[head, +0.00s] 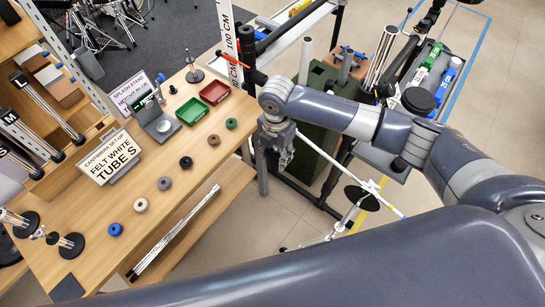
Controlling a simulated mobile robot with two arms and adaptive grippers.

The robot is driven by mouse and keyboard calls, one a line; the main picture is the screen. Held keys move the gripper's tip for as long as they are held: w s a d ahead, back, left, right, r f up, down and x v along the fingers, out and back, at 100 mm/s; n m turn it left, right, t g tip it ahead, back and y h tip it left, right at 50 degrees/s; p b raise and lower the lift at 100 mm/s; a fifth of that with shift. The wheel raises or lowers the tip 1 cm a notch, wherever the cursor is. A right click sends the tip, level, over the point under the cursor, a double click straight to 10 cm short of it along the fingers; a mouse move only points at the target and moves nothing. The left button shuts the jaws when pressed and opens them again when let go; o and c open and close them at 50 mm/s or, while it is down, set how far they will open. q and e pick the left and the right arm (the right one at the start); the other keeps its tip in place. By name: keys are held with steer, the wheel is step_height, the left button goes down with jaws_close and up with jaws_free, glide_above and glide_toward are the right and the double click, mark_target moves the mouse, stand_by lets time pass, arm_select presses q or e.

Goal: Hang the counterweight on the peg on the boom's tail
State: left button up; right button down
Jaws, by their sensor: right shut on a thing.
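My right gripper (273,165) is right of the wooden table's edge, pointing down. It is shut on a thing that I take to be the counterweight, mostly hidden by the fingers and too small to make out. A thin white boom rod (330,158) slants from near the gripper down to the right. Its stand (345,222) is on the floor, with a dark disc (362,197) near the rod. I cannot make out the peg or whether the held thing touches the rod. My left gripper is not in view.
The wooden table (150,185) holds several coloured rings, a red tray (215,92), a green tray (191,110) and sign cards (108,157). A dark green box (315,120) and black frame stand behind the boom. Floor is clear at lower centre (245,235).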

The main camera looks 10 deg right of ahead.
steer(key=w+d+b, duration=0.1)
steer(key=d, duration=0.1)
steer(key=w+d+f+b, duration=0.1)
steer(key=w+d, duration=0.1)
steer(key=shift+w, duration=0.2)
stand_by(0.6)
steer(key=shift+f, duration=0.1)
stand_by(0.6)
steer(key=c, duration=0.8)
jaws_free()
steer(key=shift+o, duration=0.2)
steer(key=shift+s+d, duration=0.1)
